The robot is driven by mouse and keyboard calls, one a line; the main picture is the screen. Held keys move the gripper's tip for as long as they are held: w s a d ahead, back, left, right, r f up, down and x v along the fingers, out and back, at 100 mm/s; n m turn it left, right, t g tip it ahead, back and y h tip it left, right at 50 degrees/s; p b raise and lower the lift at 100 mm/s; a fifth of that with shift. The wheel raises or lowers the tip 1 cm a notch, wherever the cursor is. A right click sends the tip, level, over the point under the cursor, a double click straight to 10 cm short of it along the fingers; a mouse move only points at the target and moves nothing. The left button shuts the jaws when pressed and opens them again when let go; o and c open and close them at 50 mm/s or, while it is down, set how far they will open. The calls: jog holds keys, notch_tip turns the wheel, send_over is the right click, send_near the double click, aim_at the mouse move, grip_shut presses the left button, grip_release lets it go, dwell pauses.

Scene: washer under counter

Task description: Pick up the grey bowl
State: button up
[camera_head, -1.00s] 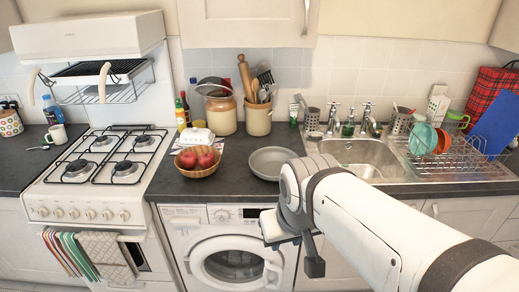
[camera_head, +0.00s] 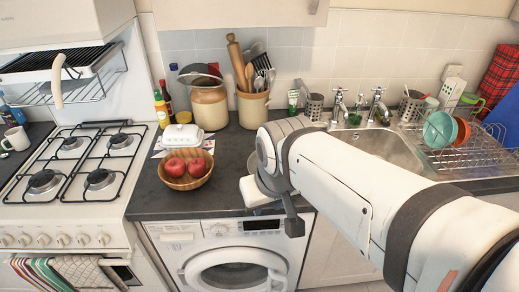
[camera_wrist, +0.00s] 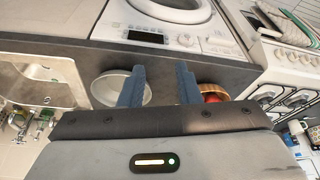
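The grey bowl (camera_wrist: 107,88) shows in the wrist view on the counter, partly covered by my left-hand finger. In the head view my arm hides nearly all of it; only a thin edge shows beside the arm. My gripper (camera_wrist: 160,70) is open, with its two blue-grey fingers spread apart and nothing between them. One finger overlaps the bowl in the wrist view, and the gap between the fingers lies beside the bowl. I cannot tell whether the finger touches it.
A wooden bowl (camera_head: 188,182) with red apples (camera_head: 175,167) stands left of my arm; it also shows near my other finger. A butter dish (camera_head: 183,137), jars and a utensil pot (camera_head: 253,108) stand behind. The sink (camera_head: 380,147) and dish rack (camera_head: 465,155) are right.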

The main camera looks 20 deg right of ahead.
jog(key=w+d+f+m+t+y, duration=0.1)
jog(key=w+d+f+m, duration=0.25)
jog(key=w, duration=0.25)
jog(key=w+d+f+m+y, duration=0.2)
jog(key=w+d+f+m, duration=0.1)
jog(key=w+m, duration=0.3)
jog(key=w+d+f+m+t+h, duration=0.2)
jog(key=w+d+f+m, duration=0.2)
jog(key=d+f+m, duration=0.55)
jog(key=w+f+n, duration=0.1)
jog(key=w+d+f+n, duration=0.1)
jog(key=f, duration=0.1)
jog(key=w+f+n+b, duration=0.1)
jog(key=w, duration=0.1)
jog(key=shift+d+f, duration=0.25)
jog(key=shift+d, duration=0.15)
jog(key=shift+w+f, duration=0.3)
jog(key=shift+f, duration=0.05)
jog(key=shift+c, duration=0.4)
grip_shut()
